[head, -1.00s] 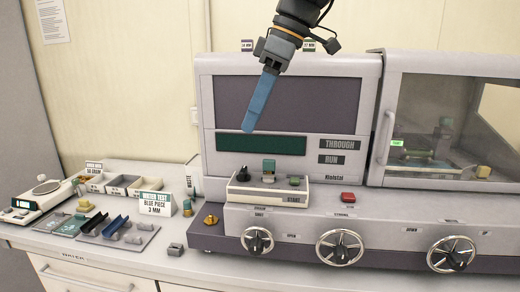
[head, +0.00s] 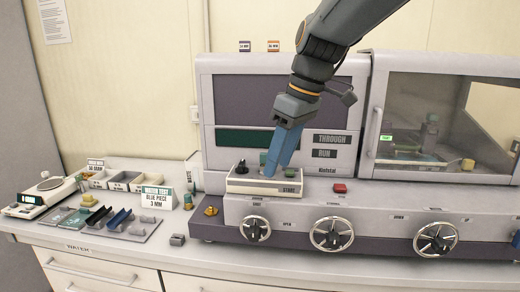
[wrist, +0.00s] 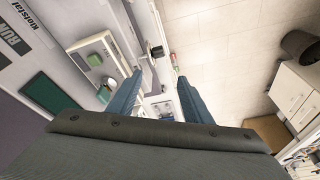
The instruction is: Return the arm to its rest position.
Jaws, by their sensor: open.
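My gripper (head: 279,168) hangs from the arm with its blue fingers pointing down in front of the testing machine (head: 213,105). In the head view the fingers overlap the small control box (head: 240,184) marked START; whether they touch it I cannot tell. In the wrist view my gripper (wrist: 158,98) has its two blue fingers wide apart with nothing between them. The control box (wrist: 88,62) shows left of the fingers there. My arm reaches in from the upper right.
The machine's glass-fronted chamber (head: 420,110) stands right, above a ledge with several handwheels (head: 332,233). A tray of coloured pieces (head: 142,233), a sign (head: 156,197) and a scale (head: 38,195) lie left on the bench.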

